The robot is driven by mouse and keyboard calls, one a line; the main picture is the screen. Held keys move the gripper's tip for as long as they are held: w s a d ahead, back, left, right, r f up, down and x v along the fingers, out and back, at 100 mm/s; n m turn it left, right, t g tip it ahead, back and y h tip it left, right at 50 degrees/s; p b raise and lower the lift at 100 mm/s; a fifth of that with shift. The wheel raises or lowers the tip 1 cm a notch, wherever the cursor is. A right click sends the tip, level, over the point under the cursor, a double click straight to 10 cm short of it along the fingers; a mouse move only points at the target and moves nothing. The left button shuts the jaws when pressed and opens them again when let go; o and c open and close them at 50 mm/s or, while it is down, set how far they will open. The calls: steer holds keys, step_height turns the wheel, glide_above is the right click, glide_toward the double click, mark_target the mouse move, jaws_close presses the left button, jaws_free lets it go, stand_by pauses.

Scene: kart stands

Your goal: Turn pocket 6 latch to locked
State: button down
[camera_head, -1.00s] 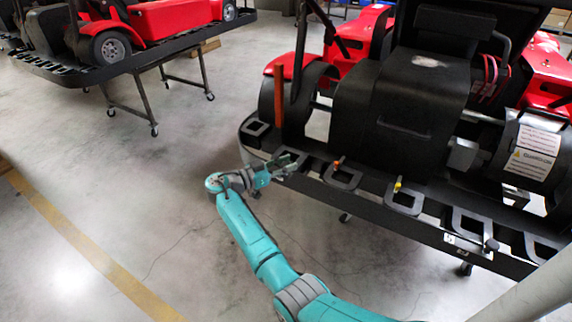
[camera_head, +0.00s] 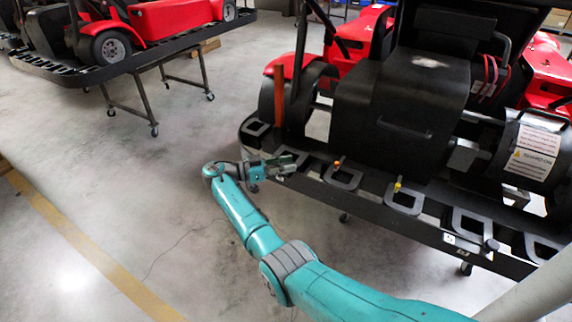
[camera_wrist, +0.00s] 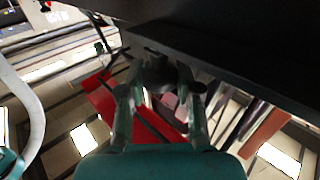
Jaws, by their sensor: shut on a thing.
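My gripper (camera_head: 288,163) is at the front edge of the black kart rail (camera_head: 316,180), beside a pocket left of the orange-topped latch (camera_head: 337,164). In the wrist view, my gripper's two fingers (camera_wrist: 159,76) are closed around a small dark knob (camera_wrist: 157,72) under the dark rail edge (camera_wrist: 235,50). It looks like a pocket latch, but its lever and turn angle are hidden.
The black and red kart (camera_head: 405,100) rises just behind the rail. Another kart (camera_head: 160,20) on a wheeled stand is at the upper left. The grey floor (camera_head: 110,180) left of my arm is clear.

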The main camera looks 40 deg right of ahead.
steer(key=shift+f, duration=0.15)
steer(key=c, duration=0.8)
jaws_free()
steer(key=v, duration=0.7)
steer(key=shift+w+a, duration=0.1)
steer(key=shift+a, duration=0.05)
